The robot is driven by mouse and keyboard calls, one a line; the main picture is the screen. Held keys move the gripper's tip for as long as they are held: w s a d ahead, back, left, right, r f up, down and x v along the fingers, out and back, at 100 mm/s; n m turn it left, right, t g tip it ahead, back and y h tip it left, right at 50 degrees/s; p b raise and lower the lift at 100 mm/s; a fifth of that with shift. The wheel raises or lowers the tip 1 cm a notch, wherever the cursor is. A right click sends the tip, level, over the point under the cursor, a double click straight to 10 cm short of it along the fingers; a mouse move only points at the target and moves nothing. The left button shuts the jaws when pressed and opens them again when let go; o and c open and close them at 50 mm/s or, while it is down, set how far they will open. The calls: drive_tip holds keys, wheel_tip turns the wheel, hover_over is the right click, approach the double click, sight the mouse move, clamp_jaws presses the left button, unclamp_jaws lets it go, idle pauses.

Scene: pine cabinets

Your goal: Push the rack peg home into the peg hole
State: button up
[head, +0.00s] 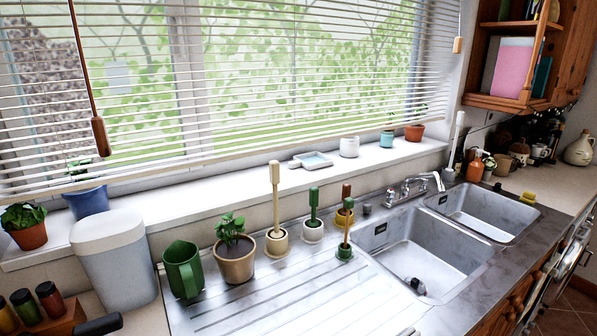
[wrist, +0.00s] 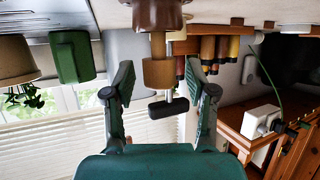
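The rack peg (wrist: 168,107) appears to be the black T-shaped handle on a grey shaft in the upside-down wrist view. Its black bar also shows in the head view (head: 98,326), beside the wooden jar rack (head: 55,326) at the lower left. The peg hole is hidden, so I cannot tell how deep the peg sits. My gripper (wrist: 160,64) is open, its two fingers wide apart with nothing visibly held. In the wrist picture the peg shows between the fingers, partly behind a brown block-headed piece (wrist: 158,74). My gripper is out of the head view.
Several jars (head: 48,298) stand in the rack. A grey bin (head: 113,258), green jug (head: 184,268) and potted plant (head: 235,264) stand nearby. Several upright-handled pieces, including a cream one (head: 275,200), stand by the drainer. The ridged drainer (head: 290,310) is mostly clear in front.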

clamp_jaws()
drive_tip(key=shift+r, duration=3.55)
